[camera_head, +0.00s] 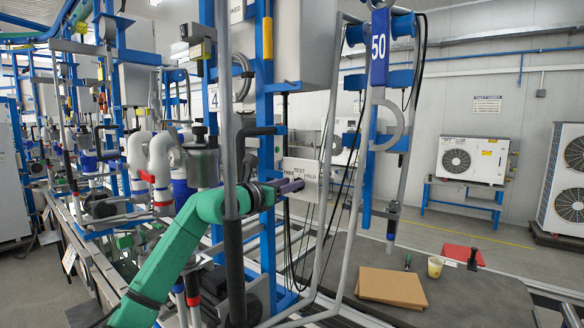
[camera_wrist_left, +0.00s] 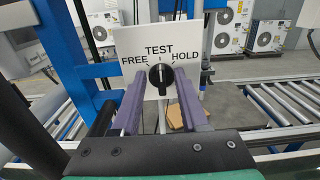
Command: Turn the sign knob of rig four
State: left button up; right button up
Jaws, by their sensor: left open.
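The white sign (camera_wrist_left: 187,42) reads TEST, FREE and HOLD, with a black knob (camera_wrist_left: 160,75) low at its middle. My left gripper (camera_wrist_left: 160,84) is open, with one purple finger on each side of the knob; I see gaps between fingers and knob and cannot tell how deep the tips reach. The knob looks roughly upright, near the middle mark between FREE and HOLD. In the head view the sign (camera_head: 310,168) hangs on the blue rig frame, and my left gripper (camera_head: 290,187) is at its lower left, hiding the knob. My right gripper is not in view.
A grey pole (camera_head: 229,120) and a blue post (camera_head: 265,100) stand close to my left arm. A number 4 plate (camera_head: 213,97) is above. A dark table (camera_head: 450,298) at right holds a cardboard piece (camera_head: 391,287) and a cup (camera_head: 435,266).

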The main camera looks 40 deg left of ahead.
pick_arm(q)
jog(key=shift+w, duration=0.7)
jog(key=shift+f, duration=0.1)
grip_shut()
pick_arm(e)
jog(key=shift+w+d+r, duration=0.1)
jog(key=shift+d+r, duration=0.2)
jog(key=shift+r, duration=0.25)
pick_arm(q)
jog(key=shift+n, duration=0.3)
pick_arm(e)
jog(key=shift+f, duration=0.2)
pick_arm(q)
jog(key=n+b, duration=0.1)
jog(key=n, duration=0.4)
jog(key=n+b, duration=0.1)
jog(key=n, duration=0.2)
jog(key=shift+s+a+b, duration=0.1)
jog(key=shift+a+b, duration=0.2)
jog(key=shift+a, duration=0.1)
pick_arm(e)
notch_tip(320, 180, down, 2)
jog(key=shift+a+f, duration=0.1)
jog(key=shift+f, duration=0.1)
